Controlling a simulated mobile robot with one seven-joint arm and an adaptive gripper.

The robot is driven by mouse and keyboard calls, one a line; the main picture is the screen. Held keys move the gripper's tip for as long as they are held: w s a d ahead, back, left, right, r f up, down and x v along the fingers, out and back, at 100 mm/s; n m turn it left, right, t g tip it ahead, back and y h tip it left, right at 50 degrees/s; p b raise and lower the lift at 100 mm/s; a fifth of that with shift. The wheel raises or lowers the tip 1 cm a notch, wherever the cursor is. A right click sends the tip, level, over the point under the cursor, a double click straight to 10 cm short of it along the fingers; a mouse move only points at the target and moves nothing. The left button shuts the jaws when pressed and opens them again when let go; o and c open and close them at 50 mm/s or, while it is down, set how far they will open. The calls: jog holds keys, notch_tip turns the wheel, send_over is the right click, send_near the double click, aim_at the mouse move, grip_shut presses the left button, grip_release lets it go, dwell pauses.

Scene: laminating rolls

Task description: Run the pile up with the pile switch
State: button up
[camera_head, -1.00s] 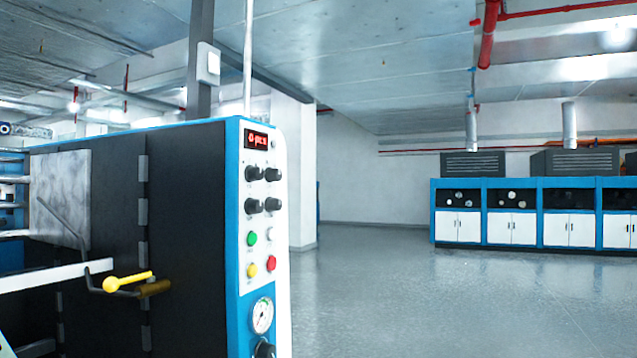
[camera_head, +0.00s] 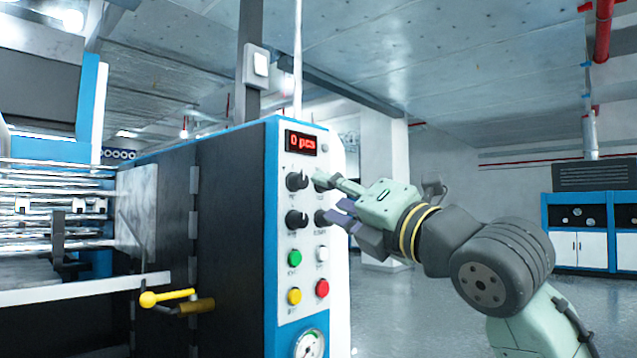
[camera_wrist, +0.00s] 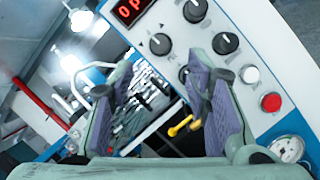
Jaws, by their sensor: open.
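The control panel (camera_head: 310,260) has black rotary knobs in two rows under a red display. The upper left knob (camera_head: 297,181) and lower left knob (camera_head: 297,220) show clearly in the head view. My gripper (camera_head: 336,197) partly hides the upper right knob (camera_head: 320,179) and lower right knob (camera_head: 321,217). Labels are too small to tell which is the pile switch. In the wrist view the open, empty fingers frame the upper left knob (camera_wrist: 160,44) and the lower left knob (camera_wrist: 187,72), partly hidden. I see no contact with any knob.
Green (camera_head: 294,258), white (camera_head: 321,254), yellow (camera_head: 294,296) and red (camera_head: 322,288) buttons sit below the knobs, above a gauge (camera_head: 309,343). A yellow-handled lever (camera_head: 167,297) sticks out at left. Open floor (camera_head: 420,310) lies to the right, with blue cabinets (camera_head: 577,215) behind.

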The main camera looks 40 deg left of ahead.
aim_at(303, 183)
jog(key=p+x, duration=0.2)
jog(key=x, duration=0.6)
grip_shut()
dwell(0.4)
